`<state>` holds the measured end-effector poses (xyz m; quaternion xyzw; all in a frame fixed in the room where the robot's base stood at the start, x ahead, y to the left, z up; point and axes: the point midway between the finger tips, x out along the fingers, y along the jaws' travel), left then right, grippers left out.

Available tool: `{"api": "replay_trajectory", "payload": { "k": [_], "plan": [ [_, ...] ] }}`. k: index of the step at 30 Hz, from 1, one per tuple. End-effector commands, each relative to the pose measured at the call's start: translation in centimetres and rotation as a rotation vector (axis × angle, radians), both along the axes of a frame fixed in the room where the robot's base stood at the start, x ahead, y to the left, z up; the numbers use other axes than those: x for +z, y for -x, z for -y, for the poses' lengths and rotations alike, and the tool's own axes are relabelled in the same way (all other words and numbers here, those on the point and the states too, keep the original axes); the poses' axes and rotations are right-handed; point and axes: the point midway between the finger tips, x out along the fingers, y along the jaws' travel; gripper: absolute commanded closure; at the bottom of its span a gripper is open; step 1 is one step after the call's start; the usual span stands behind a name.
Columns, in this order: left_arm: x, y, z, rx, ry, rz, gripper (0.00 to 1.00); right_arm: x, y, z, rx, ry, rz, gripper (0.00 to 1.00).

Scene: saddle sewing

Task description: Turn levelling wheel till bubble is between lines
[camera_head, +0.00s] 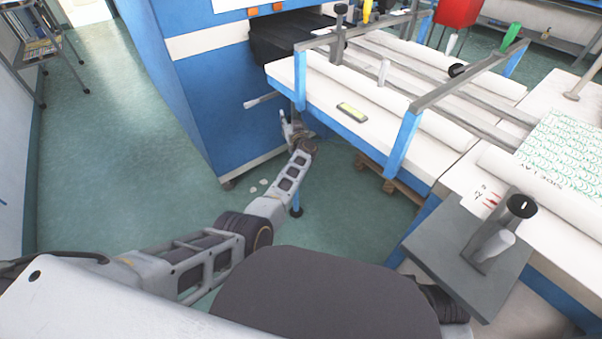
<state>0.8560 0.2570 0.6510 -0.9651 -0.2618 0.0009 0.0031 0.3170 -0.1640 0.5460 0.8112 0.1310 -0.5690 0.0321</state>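A small spirit level (352,112) with a yellow-green vial lies on the white table top (400,146) near its front edge. The bubble and its lines are too small to read. My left gripper (290,126) is low beside the table's near left corner, below the top and close to the blue leg. It is small and partly overlapped by my own wrist, so its opening is unclear. I cannot make out the levelling wheel; it may be hidden by my gripper. A blue table leg foot (296,211) shows on the floor behind my forearm. My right gripper is out of view.
A blue cabinet (210,100) stands left of the table, with a white handle (262,100) near the table corner. A grey frame (440,92) spans the table top. A grey plate (460,250) with posts is at the right. Green floor (100,150) is clear at left.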

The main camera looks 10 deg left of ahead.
Motion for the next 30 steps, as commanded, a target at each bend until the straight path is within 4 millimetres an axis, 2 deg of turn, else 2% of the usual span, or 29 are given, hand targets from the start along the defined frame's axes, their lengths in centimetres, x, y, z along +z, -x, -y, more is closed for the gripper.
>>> {"api": "replay_trajectory", "payload": {
  "k": [16,26,30],
  "plan": [
    [-0.1,-0.4,0.4,-0.179,-0.002,-0.001,0.63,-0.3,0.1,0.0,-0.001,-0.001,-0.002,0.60],
    [0.0,-0.4,0.8,-0.247,-0.003,0.000,0.63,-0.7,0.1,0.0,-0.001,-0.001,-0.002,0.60],
    [0.0,-0.2,0.9,-0.249,0.000,-0.002,0.63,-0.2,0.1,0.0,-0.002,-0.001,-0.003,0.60]
  ]
}}
